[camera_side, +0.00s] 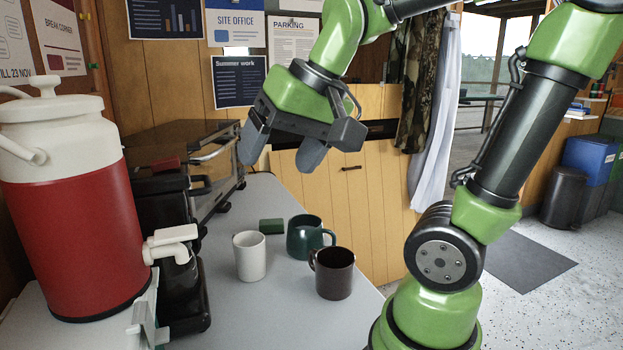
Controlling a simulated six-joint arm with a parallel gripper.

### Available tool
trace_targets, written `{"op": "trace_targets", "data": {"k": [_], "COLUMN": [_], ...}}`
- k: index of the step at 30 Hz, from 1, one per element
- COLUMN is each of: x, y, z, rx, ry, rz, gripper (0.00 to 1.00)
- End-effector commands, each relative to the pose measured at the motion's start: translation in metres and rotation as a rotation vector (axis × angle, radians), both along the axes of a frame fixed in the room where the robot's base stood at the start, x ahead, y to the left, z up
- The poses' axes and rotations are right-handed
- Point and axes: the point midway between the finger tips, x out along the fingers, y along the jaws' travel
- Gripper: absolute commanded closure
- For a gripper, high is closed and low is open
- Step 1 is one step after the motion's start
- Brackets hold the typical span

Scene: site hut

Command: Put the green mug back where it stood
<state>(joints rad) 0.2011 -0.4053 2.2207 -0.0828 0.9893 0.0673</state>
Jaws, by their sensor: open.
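The green mug (303,240) stands upright on the grey table (240,318), its handle towards the right. A white mug (249,258) stands to its front left and a dark brown mug (334,277) to its front right. A small green block, perhaps a sponge (271,226), lies behind and left of the green mug. My gripper (283,152) is open and empty, well above the mugs and apart from them. The lower part of the green mug is partly covered by the brown mug's edge.
A red and white drinks cooler (72,215) with a white tap stands at the left front. A black coffee machine (170,235) and a toaster oven (190,150) stand behind it along the wall. The table's right edge runs close to the brown mug. The table front is clear.

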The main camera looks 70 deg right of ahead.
Motion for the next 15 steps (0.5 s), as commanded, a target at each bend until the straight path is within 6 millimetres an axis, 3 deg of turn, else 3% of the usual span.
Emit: {"op": "trace_targets", "data": {"k": [3, 6, 15], "x": [-0.031, -0.047, -0.058], "y": [0.028, 0.039, 0.046], "z": [-0.004, -0.01, -0.015], "rx": [-0.008, -0.012, -0.013], "ry": [-0.082, -0.125, -0.153], "rz": [0.137, 0.208, 0.255], "gripper": [0.22, 0.22, 0.22]}}
